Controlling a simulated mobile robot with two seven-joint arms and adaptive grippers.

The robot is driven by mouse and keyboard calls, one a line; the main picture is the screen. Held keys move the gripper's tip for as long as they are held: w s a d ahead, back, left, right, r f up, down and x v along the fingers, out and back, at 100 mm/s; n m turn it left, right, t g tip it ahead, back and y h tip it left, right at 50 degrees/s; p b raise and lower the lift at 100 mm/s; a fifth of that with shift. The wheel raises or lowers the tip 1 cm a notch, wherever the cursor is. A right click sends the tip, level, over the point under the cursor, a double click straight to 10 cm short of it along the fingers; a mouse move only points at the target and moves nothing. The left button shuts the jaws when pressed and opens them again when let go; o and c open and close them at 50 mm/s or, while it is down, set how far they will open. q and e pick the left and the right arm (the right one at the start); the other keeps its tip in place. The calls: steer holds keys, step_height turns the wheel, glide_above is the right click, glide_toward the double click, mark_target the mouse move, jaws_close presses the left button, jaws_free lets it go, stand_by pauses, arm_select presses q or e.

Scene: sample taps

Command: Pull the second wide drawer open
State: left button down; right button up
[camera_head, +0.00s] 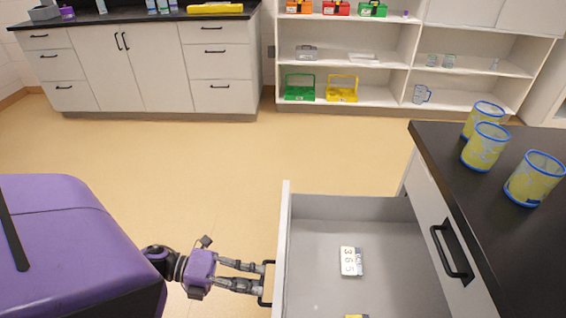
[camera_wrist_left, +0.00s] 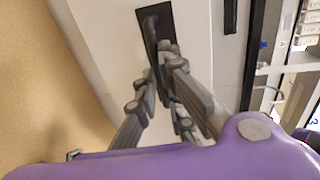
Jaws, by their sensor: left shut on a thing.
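A wide drawer (camera_head: 310,237) stands pulled out from the dark-topped counter at the right of the head view. Its white front (camera_head: 281,245) faces left and carries a black bar handle (camera_head: 264,283). My left gripper (camera_head: 262,278) is shut on that handle. In the left wrist view the fingers (camera_wrist_left: 165,75) close around the black handle (camera_wrist_left: 150,35) on the white front. Inside the drawer lie a white piece marked with digits (camera_head: 349,262) and a yellow item (camera_head: 356,316), cut by the picture's lower edge. My right gripper is not in view.
The black counter top (camera_head: 440,150) holds three yellow beakers with blue rims (camera_head: 485,147). Another drawer front with a black handle (camera_head: 452,252) is at the counter's side. Open tan floor (camera_head: 200,150) lies between my base and the far cabinets (camera_head: 150,75) and shelves (camera_head: 390,100).

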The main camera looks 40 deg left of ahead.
arm_select(q)
steer(key=shift+v, duration=0.9)
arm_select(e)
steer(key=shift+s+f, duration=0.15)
arm_select(q)
steer(key=shift+f, duration=0.2)
steer(key=c, duration=1.9)
jaws_free()
steer(key=shift+o, duration=0.2)
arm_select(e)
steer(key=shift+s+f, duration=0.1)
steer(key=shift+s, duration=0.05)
arm_select(q)
steer(key=v, duration=1.2)
